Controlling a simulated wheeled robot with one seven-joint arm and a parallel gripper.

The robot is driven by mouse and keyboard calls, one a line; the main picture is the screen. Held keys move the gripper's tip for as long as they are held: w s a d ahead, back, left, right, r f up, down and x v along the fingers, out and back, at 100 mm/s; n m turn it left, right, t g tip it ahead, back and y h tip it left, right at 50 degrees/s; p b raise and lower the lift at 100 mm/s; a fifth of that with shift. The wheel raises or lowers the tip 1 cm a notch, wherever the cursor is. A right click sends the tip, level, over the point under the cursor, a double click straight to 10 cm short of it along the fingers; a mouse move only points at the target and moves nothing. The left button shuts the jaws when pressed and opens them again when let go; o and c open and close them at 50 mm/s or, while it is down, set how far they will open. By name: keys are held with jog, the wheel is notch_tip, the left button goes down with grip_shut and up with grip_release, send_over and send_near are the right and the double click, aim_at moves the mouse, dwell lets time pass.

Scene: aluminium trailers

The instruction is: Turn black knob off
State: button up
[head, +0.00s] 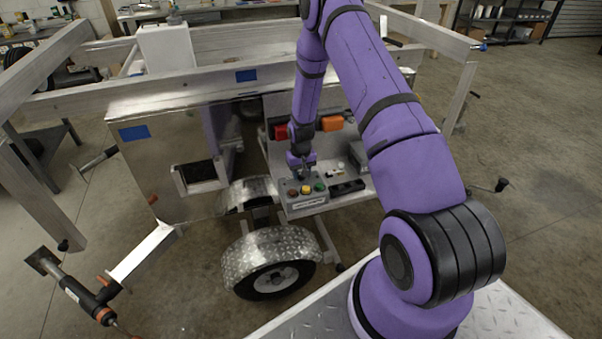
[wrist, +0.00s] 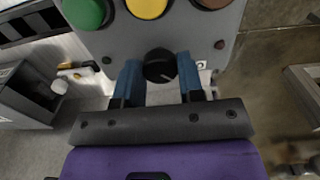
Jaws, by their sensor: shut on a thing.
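The black knob (wrist: 160,65) sits on the grey control box (wrist: 205,50), below the yellow button in the wrist view. A small pale mark shows on its lower right side. My gripper (wrist: 159,78) has one blue finger on each side of the knob and is shut on it. In the head view my gripper (head: 303,175) reaches down to the back of the control box (head: 307,203), and the knob is hidden there.
Beside the knob are a green button (wrist: 85,12), a yellow button (wrist: 146,6) and a reddish-brown button (wrist: 212,3). A black switch strip (head: 347,187) lies right of the box. Red (head: 281,132) and orange (head: 332,123) items stand behind. Aluminium trailer rails (head: 200,80) surround the area.

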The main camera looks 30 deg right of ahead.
jog(key=o, duration=0.9)
notch_tip(320, 180, up, 11)
jog(key=shift+f, duration=0.1)
dwell(0.4)
jog(key=s+a+r+t, duration=0.1)
jog(key=s+a+r, duration=0.2)
jog(key=r, duration=0.7)
jog(key=s+a+r+n+t, duration=0.1)
jog(key=s+a+r, duration=0.2)
jog(key=r, duration=0.6)
jog(key=s+a+r, duration=0.3)
jog(key=r, duration=0.7)
jog(key=s+a+r+t, duration=0.1)
jog(key=s+r, duration=0.3)
jog(key=s, duration=0.4)
jog(key=s+a+r+n+t, duration=0.1)
jog(key=s+a+r, duration=0.2)
jog(key=s, duration=0.6)
jog(key=s+a+r+n+t, duration=0.1)
jog(key=s+r, duration=0.3)
jog(key=s, duration=0.4)
jog(key=shift+s+a+r, duration=0.3)
jog(key=shift+a+r, duration=0.1)
jog(key=shift+a, duration=0.35)
